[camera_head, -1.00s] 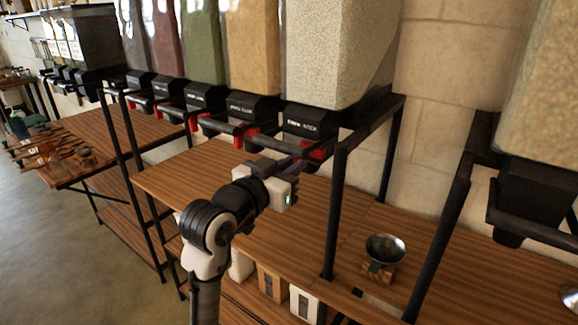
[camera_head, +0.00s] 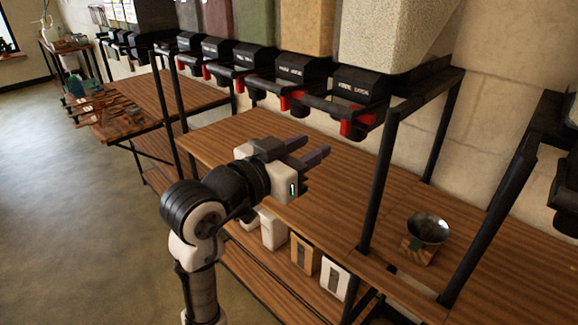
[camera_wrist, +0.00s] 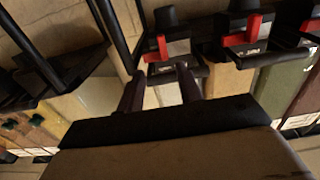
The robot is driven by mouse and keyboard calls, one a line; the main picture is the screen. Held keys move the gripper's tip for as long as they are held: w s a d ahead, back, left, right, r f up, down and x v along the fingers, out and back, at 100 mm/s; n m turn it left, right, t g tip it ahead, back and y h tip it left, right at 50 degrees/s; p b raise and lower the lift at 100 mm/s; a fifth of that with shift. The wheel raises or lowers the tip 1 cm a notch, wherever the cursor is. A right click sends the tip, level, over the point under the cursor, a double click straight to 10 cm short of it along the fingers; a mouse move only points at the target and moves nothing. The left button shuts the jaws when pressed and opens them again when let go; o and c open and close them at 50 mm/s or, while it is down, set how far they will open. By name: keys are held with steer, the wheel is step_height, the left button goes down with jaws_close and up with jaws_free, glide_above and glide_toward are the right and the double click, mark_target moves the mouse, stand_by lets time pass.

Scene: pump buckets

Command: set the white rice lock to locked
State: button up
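The white rice bin (camera_head: 392,32), filled with pale grains, is the rightmost of the near row. The lock's setting is not clear.
Other dispensers with red pieces (camera_head: 290,100) run leftward under coloured bins. Black frame posts (camera_head: 378,185) stand right of my gripper. A metal bowl (camera_head: 428,228) sits on a scale on the wooden shelf. White containers (camera_head: 334,279) stand below. The shelf under the dispensers is largely clear.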

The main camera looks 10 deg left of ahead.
steer(key=v, duration=0.4)
steer(key=shift+s+a+b, duration=0.1)
steer(key=shift+s+b, duration=0.05)
steer(key=shift+b, duration=0.2)
